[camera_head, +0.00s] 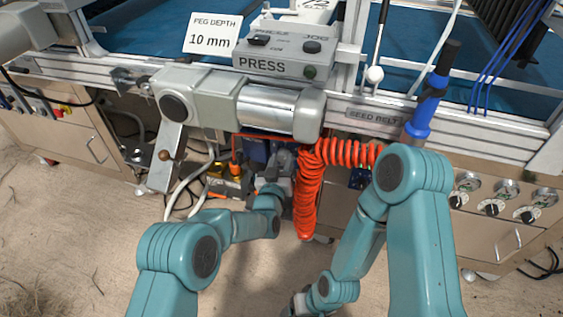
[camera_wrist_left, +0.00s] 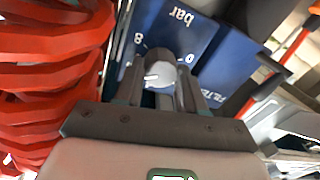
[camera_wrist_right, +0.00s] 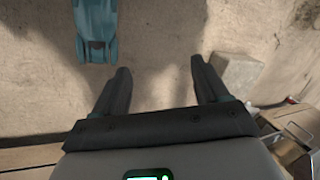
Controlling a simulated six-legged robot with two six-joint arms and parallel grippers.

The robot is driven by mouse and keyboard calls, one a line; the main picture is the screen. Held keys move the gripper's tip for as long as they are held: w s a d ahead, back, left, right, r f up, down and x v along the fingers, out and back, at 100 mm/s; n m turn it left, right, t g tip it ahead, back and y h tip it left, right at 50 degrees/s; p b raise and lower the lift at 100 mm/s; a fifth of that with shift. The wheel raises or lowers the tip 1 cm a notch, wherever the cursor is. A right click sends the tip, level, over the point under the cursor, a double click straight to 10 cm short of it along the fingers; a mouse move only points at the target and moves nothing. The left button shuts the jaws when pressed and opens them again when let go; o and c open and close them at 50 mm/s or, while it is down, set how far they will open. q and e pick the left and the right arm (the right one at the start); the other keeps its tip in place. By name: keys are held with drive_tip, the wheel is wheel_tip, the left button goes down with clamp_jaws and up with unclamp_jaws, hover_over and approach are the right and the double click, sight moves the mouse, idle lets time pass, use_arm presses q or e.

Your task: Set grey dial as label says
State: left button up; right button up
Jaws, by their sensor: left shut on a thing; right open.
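The grey dial (camera_wrist_left: 158,74) sits on a blue panel (camera_wrist_left: 178,35) marked "bar", with the numbers 8 and 0 at its two sides; a white pointer line shows on it. My left gripper (camera_wrist_left: 159,66) is shut on the dial, one finger on each side. In the head view my left gripper (camera_head: 284,163) reaches in under the machine rail, beside the orange coiled hose, and hides the dial. A second blue label face (camera_wrist_left: 230,72) is beside the panel, its text cut off. My right gripper (camera_wrist_right: 161,82) is open and empty above bare ground.
The orange coiled hose (camera_head: 308,195) hangs close beside my left gripper. A "PEG DEPTH 10 mm" card (camera_head: 212,35) and a PRESS box (camera_head: 284,58) stand above. Several small dials (camera_head: 491,207) are at the right. A stone block (camera_wrist_right: 236,75) lies on the ground near my right gripper.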

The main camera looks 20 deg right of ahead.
use_arm(q)
drive_tip(key=shift+f+n+b, duration=0.1)
drive_tip(key=shift+n+b, duration=1.5)
drive_tip(key=shift+b, duration=0.15)
drive_tip(key=shift+n+b, duration=0.5)
drive_tip(key=shift+n, duration=0.1)
drive_tip(key=shift+n+g+b, duration=0.3)
drive_tip(key=shift+n+b, duration=0.25)
drive_tip(key=shift+n, duration=0.15)
use_arm(e)
drive_tip(key=shift+t, duration=0.3)
drive_tip(key=shift+w+d+f, duration=0.15)
drive_tip(key=shift+w+f, duration=0.2)
drive_tip(key=shift+f, duration=0.55)
drive_tip(key=shift+w+d+f, duration=0.2)
drive_tip(key=shift+w+f, duration=0.15)
drive_tip(key=shift+f, duration=0.5)
drive_tip(key=shift+w+d+f, duration=0.15)
drive_tip(key=shift+w+f, duration=0.2)
drive_tip(key=shift+f, duration=0.55)
use_arm(q)
drive_tip(key=shift+r, duration=0.2)
drive_tip(key=o, duration=1.1)
drive_tip(key=shift+c, duration=0.2)
drive_tip(key=shift+a, duration=0.1)
use_arm(e)
drive_tip(key=shift+s, duration=0.1)
